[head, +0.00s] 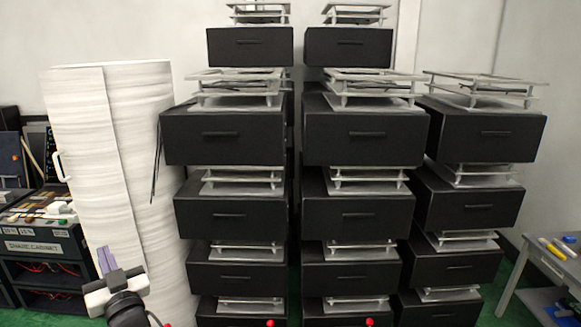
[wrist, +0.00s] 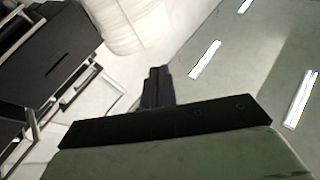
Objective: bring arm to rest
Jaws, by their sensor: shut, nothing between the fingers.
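My gripper (head: 107,262) is at the lower left of the head view, in front of the white curved cabinet (head: 135,180). Its two fingers point up and are together, with nothing between them. In the wrist view, my gripper (wrist: 157,75) shows its dark fingers shut and empty. The white cabinet (wrist: 125,22) shows at the top of the wrist view, beyond the fingers. No contact between the gripper and anything else is visible.
Stacks of black drawer units (head: 365,135) with metal frames fill the middle and right. A dark cabinet (head: 45,242) with items on top stands at left, and a grey table (head: 545,262) at lower right. Ceiling lights (wrist: 205,60) show in the wrist view.

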